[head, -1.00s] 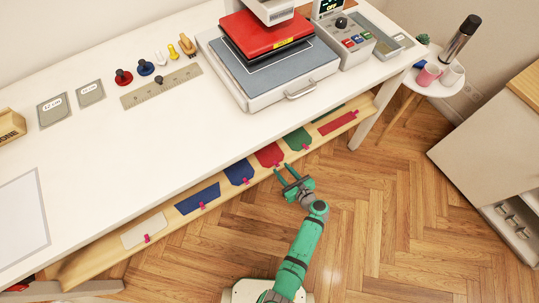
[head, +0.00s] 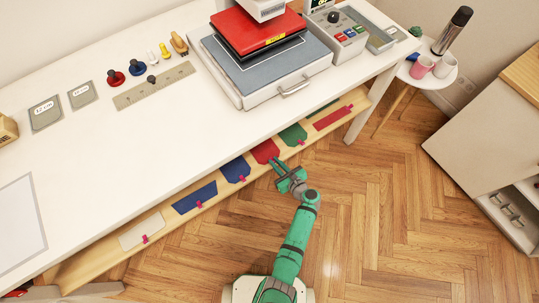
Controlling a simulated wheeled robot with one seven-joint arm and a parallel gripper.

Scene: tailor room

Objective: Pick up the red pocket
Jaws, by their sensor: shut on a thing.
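The red pocket (head: 265,150) lies on the wooden shelf under the white table, between a blue pocket and a green pocket. A small pink tab shows at its lower edge. My gripper (head: 276,164) reaches in from the front right, with its fingers at that lower edge, and is shut on the red pocket there. The fingertips are small in this view, and the exact grip is partly hidden. The pocket still appears to lie on the shelf.
The shelf (head: 105,254) also holds a blue pocket (head: 236,169), a green pocket (head: 293,135), a longer blue piece (head: 194,196), a white piece (head: 141,230) and a red strip (head: 333,118). The tabletop (head: 130,150) overhangs behind it. The wooden floor (head: 390,220) in front is clear.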

